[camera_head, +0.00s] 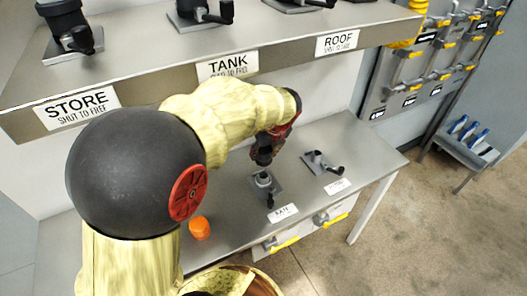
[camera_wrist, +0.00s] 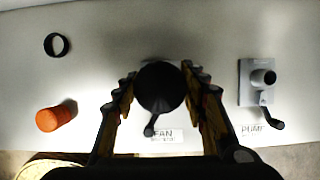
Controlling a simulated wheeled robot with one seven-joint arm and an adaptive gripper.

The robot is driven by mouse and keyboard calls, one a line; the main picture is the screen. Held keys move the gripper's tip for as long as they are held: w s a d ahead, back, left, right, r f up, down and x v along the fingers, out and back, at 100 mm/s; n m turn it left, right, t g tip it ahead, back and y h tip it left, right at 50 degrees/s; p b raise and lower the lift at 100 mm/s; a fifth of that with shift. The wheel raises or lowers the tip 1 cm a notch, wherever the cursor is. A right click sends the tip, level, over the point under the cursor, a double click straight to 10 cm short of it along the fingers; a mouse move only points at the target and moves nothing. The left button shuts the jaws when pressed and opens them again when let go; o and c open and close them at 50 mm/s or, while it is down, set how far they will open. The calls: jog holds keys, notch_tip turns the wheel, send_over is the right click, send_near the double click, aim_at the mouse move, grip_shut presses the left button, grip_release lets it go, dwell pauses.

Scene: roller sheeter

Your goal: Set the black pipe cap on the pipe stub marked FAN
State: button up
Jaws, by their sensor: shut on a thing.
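The black pipe cap (camera_wrist: 160,86) is between the two fingers of my gripper (camera_wrist: 158,92), which is shut on it. In the head view the black cap (camera_head: 263,154) hangs below my gripper (camera_head: 268,141), over the FAN pipe stub (camera_head: 263,180). The stub appears to be a little below the cap; I cannot tell if they touch. In the wrist view the cap hides most of the stub; only its handle (camera_wrist: 151,126) shows, near the FAN label (camera_wrist: 163,135). The FAN label also shows in the head view (camera_head: 283,212).
A shelf (camera_head: 140,60) with labelled valves overhangs the back.

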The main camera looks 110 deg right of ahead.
jog(key=b, duration=0.5)
send_over(262, 174)
jog(key=f, duration=0.3)
jog(key=a+f, duration=0.1)
jog(key=f, duration=0.1)
jog(key=shift+s+f, duration=0.1)
jog(key=shift+f, duration=1)
jog(key=shift+d+f+p, duration=0.15)
jog(key=shift+p, duration=0.7)
jog(key=shift+f, duration=0.9)
jog(key=shift+f, duration=0.35)
jog(key=shift+f, duration=0.4)
dwell(0.3)
jog(key=o, duration=1.2)
jog(key=shift+o, duration=0.2)
jog(key=shift+r, duration=0.1)
